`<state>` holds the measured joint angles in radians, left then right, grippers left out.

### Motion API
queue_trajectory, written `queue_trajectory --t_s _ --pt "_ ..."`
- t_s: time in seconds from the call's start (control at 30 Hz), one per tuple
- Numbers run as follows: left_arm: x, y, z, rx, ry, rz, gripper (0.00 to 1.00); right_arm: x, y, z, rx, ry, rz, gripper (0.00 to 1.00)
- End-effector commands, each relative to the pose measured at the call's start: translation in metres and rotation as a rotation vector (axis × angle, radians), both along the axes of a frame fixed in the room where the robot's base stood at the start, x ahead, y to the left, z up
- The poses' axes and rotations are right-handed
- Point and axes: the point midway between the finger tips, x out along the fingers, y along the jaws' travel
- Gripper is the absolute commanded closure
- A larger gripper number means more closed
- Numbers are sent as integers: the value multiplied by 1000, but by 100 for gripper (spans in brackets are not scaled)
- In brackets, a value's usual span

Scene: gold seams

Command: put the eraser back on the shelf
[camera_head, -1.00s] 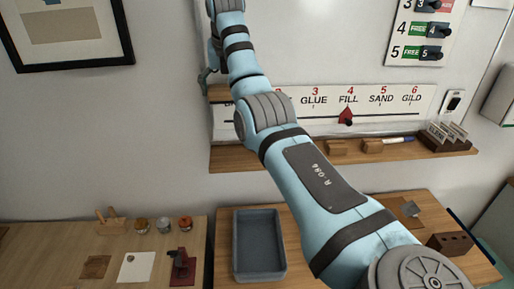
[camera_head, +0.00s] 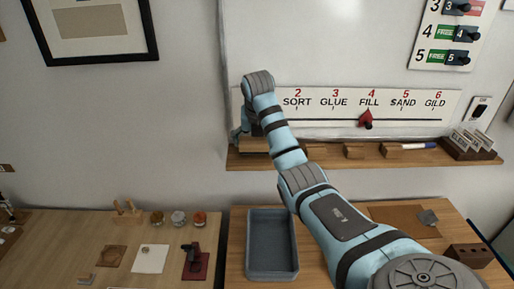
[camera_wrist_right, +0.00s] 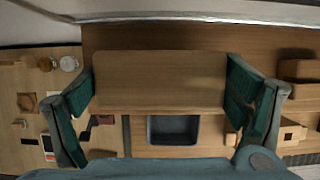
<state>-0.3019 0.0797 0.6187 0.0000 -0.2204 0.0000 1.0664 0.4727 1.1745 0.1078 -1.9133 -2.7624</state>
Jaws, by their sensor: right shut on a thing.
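The eraser (camera_wrist_right: 160,80) is a wood-coloured block that spans the gap between the fingers of my right gripper (camera_wrist_right: 160,95) in the right wrist view. My right gripper is shut on it. In the head view, my right gripper (camera_head: 242,136) is at the left end of the wooden wall shelf (camera_head: 345,158), just in front of the whiteboard's lower edge. The eraser is mostly hidden there by my arm. The shelf also shows behind the eraser in the wrist view (camera_wrist_right: 262,42). I cannot tell whether the eraser touches the shelf. My left gripper is not in view.
A grey tray (camera_head: 272,272) sits on the table below. The numbered strip (camera_head: 415,106) with a red pointer (camera_head: 366,119) is above the shelf.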

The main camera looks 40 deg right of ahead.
Motion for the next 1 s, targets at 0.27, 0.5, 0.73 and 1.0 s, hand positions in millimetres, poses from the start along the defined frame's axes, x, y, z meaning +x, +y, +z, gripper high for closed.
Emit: queue_trajectory --t_s 0.27,0.5,0.73,1.0 --pt "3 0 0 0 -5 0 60 4 5 -21 1 0 9 35" --pt "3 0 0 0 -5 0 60 4 5 -21 1 0 9 0" --pt "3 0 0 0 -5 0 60 4 4 -20 0 0 8 0" --pt "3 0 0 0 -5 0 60 1 8 -2 -1 -2 6 0"
